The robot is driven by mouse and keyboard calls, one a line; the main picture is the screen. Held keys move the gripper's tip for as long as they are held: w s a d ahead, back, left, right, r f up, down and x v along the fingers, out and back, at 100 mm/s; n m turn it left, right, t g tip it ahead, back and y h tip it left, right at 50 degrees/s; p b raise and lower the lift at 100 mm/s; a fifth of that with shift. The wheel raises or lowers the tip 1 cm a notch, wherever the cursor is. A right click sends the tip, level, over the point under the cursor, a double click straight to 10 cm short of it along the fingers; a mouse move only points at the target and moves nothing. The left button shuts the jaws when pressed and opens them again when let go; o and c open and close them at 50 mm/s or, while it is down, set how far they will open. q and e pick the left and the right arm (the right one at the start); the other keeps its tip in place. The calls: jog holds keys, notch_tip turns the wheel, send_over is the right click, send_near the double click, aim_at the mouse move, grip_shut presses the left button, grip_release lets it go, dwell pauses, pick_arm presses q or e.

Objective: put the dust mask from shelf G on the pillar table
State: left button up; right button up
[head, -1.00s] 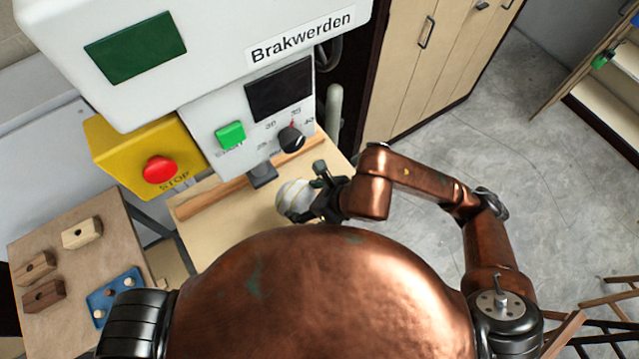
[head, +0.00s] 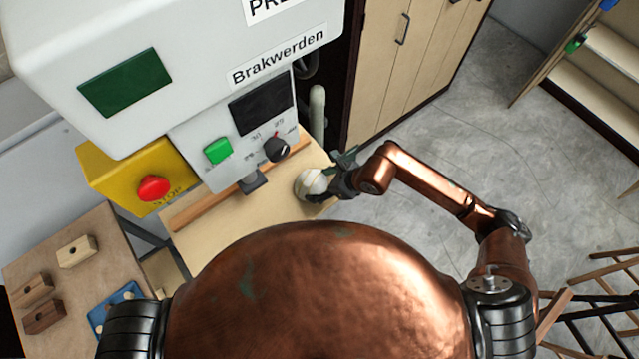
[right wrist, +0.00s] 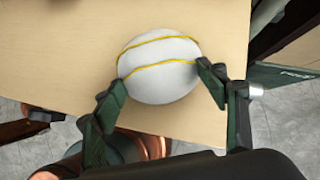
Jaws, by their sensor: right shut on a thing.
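The dust mask (head: 312,184) is a white rounded cup with yellow straps. In the head view it is over the right part of a light wooden tabletop (head: 225,222), below the press. My right gripper (head: 332,184) comes to it from the right. In the right wrist view the mask (right wrist: 160,70) sits between the two dark green fingers of the gripper (right wrist: 162,78), which are shut on its sides. The tabletop (right wrist: 60,60) lies behind it; I cannot tell whether the mask touches it. My left gripper is not in view.
A press (head: 215,60) labelled "Brakwerden", with a yellow stop box (head: 120,182), overhangs the tabletop. A side table (head: 75,215) with wooden blocks stands at left. Cabinets (head: 400,60) stand behind, a shelf (head: 590,90) at upper right. Grey floor (head: 480,130) between them is clear.

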jog(key=shift+f, duration=0.4)
jog(key=o, duration=1.1)
jog(key=shift+r, duration=0.15)
jog(key=b+v, duration=0.1)
jog(key=v, duration=1.1)
jog(key=shift+b, duration=0.4)
